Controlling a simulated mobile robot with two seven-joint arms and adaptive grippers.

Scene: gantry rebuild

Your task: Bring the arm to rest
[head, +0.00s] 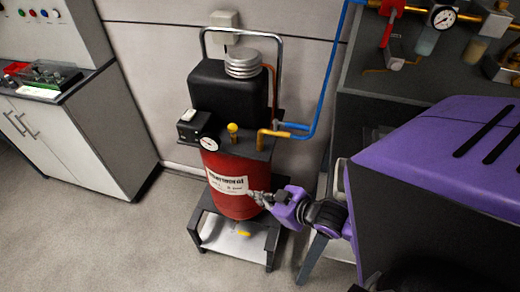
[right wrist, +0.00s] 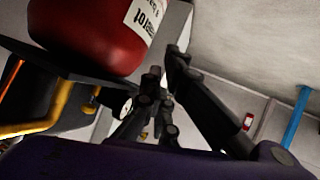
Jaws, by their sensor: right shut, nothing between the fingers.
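My right arm comes in from the right in the head view. Its gripper (head: 258,197) is in front of the lower part of the red tank (head: 228,170), by the edge of the white label (head: 227,183). In the right wrist view the dark fingers of the gripper (right wrist: 165,75) are shut with nothing between them. The red tank (right wrist: 85,35) is at upper left there; whether the fingers touch it I cannot tell. My left gripper is in neither view.
The tank stands on a dark frame (head: 271,243) with a black motor (head: 222,88) and gauge (head: 208,144) on top. A blue pipe (head: 329,75) rises behind. A dark bench (head: 368,78) is at right, a white cabinet (head: 78,140) at left. Floor (head: 110,240) at lower left is clear.

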